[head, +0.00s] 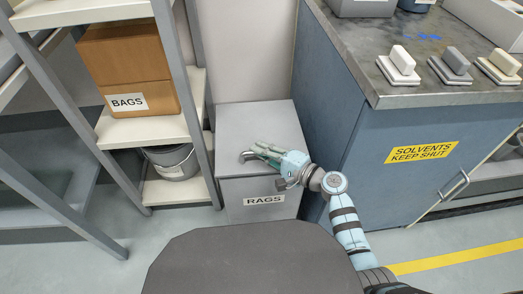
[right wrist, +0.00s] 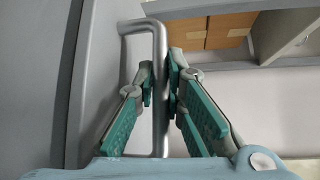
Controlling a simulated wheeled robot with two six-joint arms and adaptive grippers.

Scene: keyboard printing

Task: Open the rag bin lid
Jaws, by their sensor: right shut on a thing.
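The rag bin (head: 232,205) is a grey box on the floor with a white RAGS label on its front. Its flat grey lid (head: 260,118) looks closed on top. A metal bar handle (head: 248,156) stands on the lid near its front edge. It also shows in the right wrist view (right wrist: 159,45), joined to a grey surface on the left. My right gripper (head: 263,153) is at the handle, its teal-padded fingers (right wrist: 160,88) shut on either side of the bar. The fingers hide part of the handle. My left gripper is not in view.
A shelf rack with a BAGS carton (head: 125,70) and a grey bucket (head: 173,163) stands close on the left. A blue cabinet (head: 375,180) labelled SOLVENTS KEEP SHUT stands on the right. A wall is behind the bin. Floor shows left of the bin.

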